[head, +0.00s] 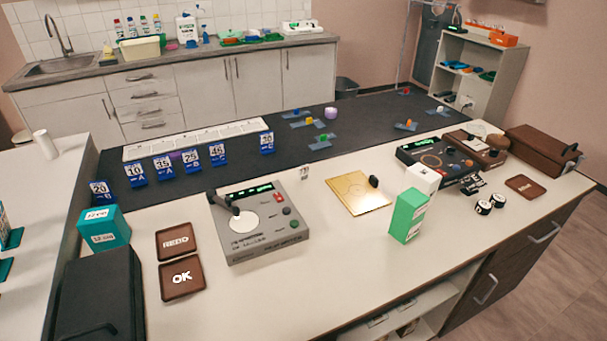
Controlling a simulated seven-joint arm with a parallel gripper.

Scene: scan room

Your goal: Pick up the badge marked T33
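No badge reads clearly as T33 in the head view. Several upright blue-and-white badges stand in a row on the dark mat's near-left part. They include one marked 20 and B (101,191), one marked 10 and A (135,174), one that seems marked 35 (163,167), one marked 29 (191,159) and one marked 45 (218,152). Another badge (267,142) stands apart to the right; its number is too small to read surely. A small white tag (304,172) behind the grey device has unreadable print. My gripper is not in view.
A grey device (262,221) with a lever stands mid-counter. Teal (104,229) and green (407,216) boxes, brown trays marked OK (181,278) and another word (177,241), and a gold plate (358,192) surround it. A black box (97,295) fills the lower left. Bare counter lies in front.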

